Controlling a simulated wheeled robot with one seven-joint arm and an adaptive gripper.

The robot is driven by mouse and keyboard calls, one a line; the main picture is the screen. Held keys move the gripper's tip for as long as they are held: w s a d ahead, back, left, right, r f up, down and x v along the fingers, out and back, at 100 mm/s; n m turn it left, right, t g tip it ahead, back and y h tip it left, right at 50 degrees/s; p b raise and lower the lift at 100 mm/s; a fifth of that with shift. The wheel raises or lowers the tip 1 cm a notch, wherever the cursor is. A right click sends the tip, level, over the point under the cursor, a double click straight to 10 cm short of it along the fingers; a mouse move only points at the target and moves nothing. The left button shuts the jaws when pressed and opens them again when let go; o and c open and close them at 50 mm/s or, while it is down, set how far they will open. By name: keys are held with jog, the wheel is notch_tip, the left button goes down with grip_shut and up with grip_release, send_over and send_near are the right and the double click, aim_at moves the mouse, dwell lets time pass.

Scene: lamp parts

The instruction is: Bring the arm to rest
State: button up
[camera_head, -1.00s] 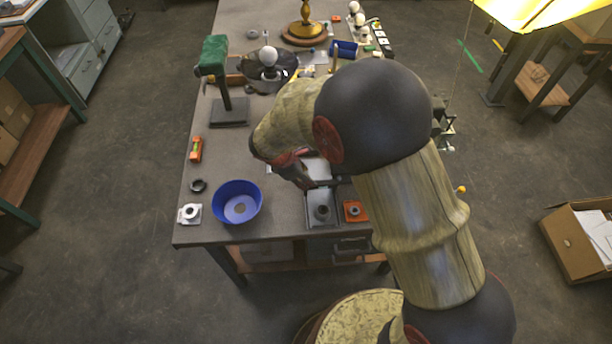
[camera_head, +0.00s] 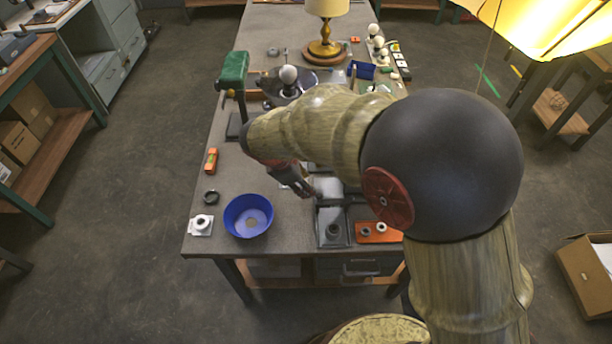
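My arm reaches in from the lower right and bends over the right half of the workbench (camera_head: 281,215). My gripper (camera_head: 303,190) points down and to the right above the bench, between the blue bowl (camera_head: 236,229) and the grey tray (camera_head: 333,239). Its fingertips are small and dark here, so I cannot tell whether they are apart or hold anything. My forearm hides part of the bench behind it.
A green-topped stand (camera_head: 235,70), a bulb (camera_head: 288,75) in a dark pan and a brass lamp (camera_head: 325,48) stand farther back. An orange level (camera_head: 211,160), a black ring (camera_head: 210,196) and a white fitting (camera_head: 201,222) lie left. An orange tray (camera_head: 372,237) sits front right.

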dwell(0.3)
jog(key=s+d+r+m+g+y, duration=0.1)
jog(key=s+d+m+g, duration=0.1)
jog(key=s+m, duration=0.6)
jog(key=s+d+r+m+t+y+b, duration=0.1)
jog(key=s+d+r+m+t+y, duration=0.2)
jog(key=s+d+r+m, duration=0.8)
jog(key=s+d+r+t, duration=0.1)
jog(key=s+d+r, duration=0.2)
jog(key=r, duration=0.2)
jog(key=shift+t+b, duration=0.35)
jog(key=shift+t, duration=0.05)
dwell(0.8)
